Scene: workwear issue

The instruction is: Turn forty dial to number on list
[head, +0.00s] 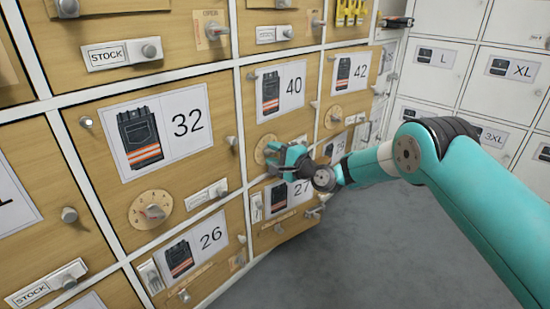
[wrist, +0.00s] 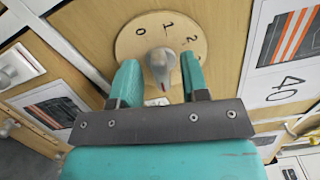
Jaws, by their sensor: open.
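The dial of the forty locker is a round wooden plate (head: 260,149) with a grey knob, below the "40" label (head: 280,90). In the wrist view its plate (wrist: 131,42) shows 0, 1 and 2 along the far edge. The knob (wrist: 159,60) has a small reddish mark on its near side; the near part of the plate is hidden by my gripper. My gripper (wrist: 159,70) is open, with one teal finger on each side of the knob and apparent gaps. It also shows at the dial in the head view (head: 277,152). I see no list.
The "32" locker (head: 195,88) with its own dial (head: 151,210) is to the left. Lockers "42" (head: 361,70), "27" and "26" surround it, with knobs and latches sticking out. White lockers (head: 435,58) stand at right. The grey floor (head: 380,250) is clear.

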